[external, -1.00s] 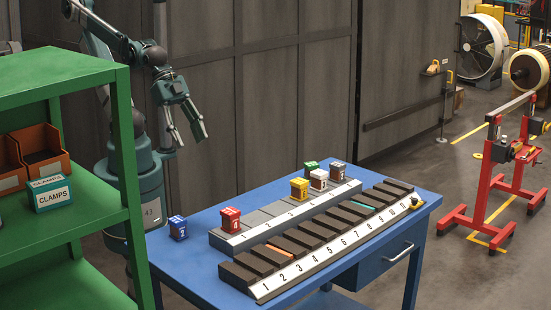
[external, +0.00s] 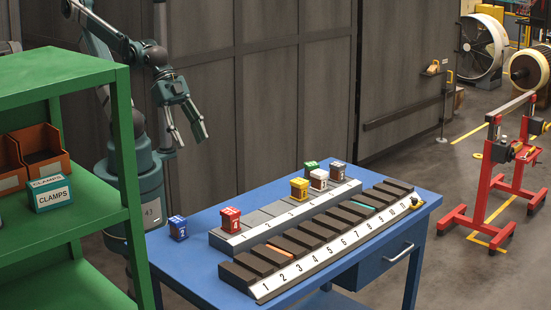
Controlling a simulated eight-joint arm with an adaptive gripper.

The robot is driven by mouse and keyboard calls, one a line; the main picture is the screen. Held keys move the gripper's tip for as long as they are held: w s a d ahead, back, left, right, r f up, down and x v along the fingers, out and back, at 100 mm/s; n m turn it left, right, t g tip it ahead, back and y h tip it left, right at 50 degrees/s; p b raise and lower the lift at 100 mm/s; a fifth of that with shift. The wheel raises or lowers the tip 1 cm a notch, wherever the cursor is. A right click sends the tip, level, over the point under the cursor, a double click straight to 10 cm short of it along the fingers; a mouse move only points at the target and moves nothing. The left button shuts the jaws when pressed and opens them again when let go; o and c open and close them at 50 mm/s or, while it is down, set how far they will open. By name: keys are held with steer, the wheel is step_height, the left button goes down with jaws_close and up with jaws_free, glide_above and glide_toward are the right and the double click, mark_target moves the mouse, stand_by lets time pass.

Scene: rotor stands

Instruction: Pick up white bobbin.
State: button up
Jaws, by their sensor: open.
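A small white block (external: 319,179) with a brown lower part, which looks like the white bobbin, stands on the shorter numbered rack (external: 255,233) on the blue table. My gripper (external: 188,137) hangs open and empty, fingers pointing down, in the air to the left of the rack, well above and away from the white block.
A red block (external: 230,219) stands at the rack's left end, and a blue block (external: 178,228) on the table beside it. A green shelf (external: 90,205) with bins stands at left. Grey panels (external: 270,80) stand behind.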

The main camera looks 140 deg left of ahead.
steer(key=w+a+f+t+h+b, duration=0.1)
steer(key=w+a+f+b, duration=0.25)
steer(key=w, duration=0.35)
steer(key=w+a+f+t+h+b, duration=0.1)
steer(key=w+a+f+b, duration=0.1)
steer(key=w+a, duration=0.4)
steer(key=n+t+y+b, duration=0.3)
steer(key=t+y+b, duration=0.1)
steer(key=t+b, duration=0.45)
glide_above(322, 171)
steer(key=shift+g, duration=0.45)
step_height(322, 171, down, 10)
steer(key=shift+s+a+f, duration=0.1)
steer(key=s+d+f+m+t+h+b, duration=0.1)
steer(key=s+f+m+h+b, duration=0.1)
steer(key=s+f, duration=0.4)
steer(key=s+m, duration=0.1)
steer(key=s, duration=0.2)
steer(key=shift+s+f+b, duration=0.15)
steer(key=shift+s+b, duration=0.15)
steer(key=shift+b, duration=0.05)
